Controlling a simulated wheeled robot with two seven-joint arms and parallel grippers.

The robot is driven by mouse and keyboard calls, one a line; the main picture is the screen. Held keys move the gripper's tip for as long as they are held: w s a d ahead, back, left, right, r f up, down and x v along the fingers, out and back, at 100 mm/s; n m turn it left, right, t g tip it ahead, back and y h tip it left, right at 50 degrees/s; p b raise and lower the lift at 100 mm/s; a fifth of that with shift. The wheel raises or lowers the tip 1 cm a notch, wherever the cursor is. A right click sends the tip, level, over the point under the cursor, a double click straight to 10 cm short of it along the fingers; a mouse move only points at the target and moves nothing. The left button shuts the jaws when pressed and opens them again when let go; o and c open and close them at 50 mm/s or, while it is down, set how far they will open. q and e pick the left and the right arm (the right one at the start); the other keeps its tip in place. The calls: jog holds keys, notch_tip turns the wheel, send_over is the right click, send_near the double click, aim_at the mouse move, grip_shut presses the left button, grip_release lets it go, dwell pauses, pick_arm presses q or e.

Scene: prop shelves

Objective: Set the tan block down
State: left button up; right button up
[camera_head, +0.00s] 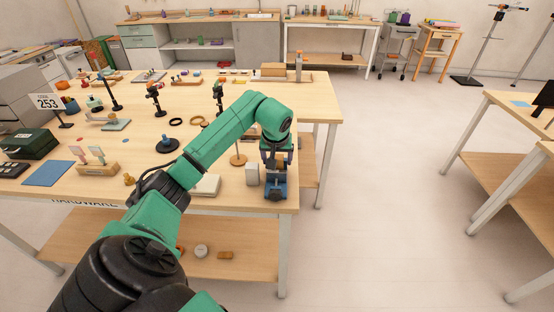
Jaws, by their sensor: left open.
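My left arm reaches over the wooden table from the lower left. My left gripper (276,172) points down at the table's right front corner and is open. A small tan block (281,162) shows at the gripper, partly hidden by it; I cannot tell whether it touches the fingers. A blue piece (276,190) shows just below, by the table edge. My right gripper is not in view.
A pale upright block (252,174) stands close left of the gripper. A thin stand with a round wooden base (238,160) is behind it. The wooden table (318,100) holds many small props at left; its back right is clearer. The lower shelf (80,235) holds a few small items.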

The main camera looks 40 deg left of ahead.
pick_arm(q)
jog(key=b+v, duration=0.1)
jog(key=v, duration=1.1)
